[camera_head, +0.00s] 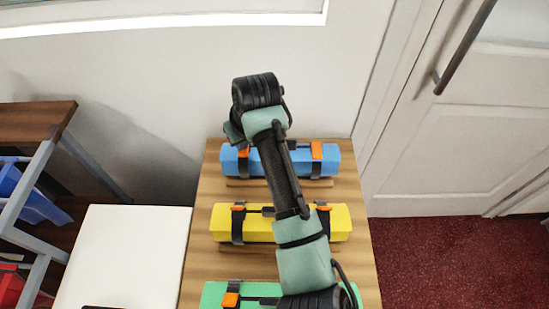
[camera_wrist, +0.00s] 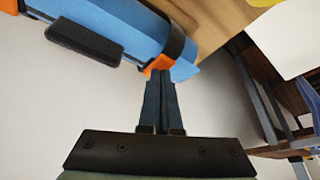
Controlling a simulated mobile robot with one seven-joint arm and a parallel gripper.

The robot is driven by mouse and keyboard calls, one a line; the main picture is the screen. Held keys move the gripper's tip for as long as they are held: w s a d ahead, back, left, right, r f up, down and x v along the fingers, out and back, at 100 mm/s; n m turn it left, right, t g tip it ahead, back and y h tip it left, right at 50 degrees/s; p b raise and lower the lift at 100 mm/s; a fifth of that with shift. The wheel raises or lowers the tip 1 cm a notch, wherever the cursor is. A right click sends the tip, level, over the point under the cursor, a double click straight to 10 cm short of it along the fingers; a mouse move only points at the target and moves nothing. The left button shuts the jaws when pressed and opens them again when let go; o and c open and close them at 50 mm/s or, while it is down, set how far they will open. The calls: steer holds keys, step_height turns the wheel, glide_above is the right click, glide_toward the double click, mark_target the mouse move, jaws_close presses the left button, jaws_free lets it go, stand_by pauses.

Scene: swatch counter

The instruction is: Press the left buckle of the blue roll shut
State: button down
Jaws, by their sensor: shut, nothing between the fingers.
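The blue roll (camera_head: 288,160) lies at the far end of the wooden counter, with a dark strap and an orange buckle near each end. Its left buckle (camera_head: 242,153) is partly in view beside my arm; its right buckle (camera_head: 316,151) is clear of it. In the wrist view, my gripper (camera_wrist: 159,76) is shut and empty, its fingertips right at the left buckle (camera_wrist: 157,64). I cannot tell whether they touch it, or whether that buckle is closed. The blue roll's dark handle (camera_wrist: 84,41) shows beside it. In the head view my wrist hides the fingers.
A yellow roll (camera_head: 276,229) and a green roll (camera_head: 212,295) lie nearer on the wooden counter (camera_head: 204,258), partly under my arm. A white-topped surface (camera_head: 125,255) and a wooden shelf (camera_head: 30,122) stand left. A wall is behind and a door (camera_head: 455,150) right.

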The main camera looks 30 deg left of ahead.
steer(key=shift+f, duration=0.2)
step_height(320, 180, up, 8)
steer(key=p, duration=0.8)
stand_by(0.5)
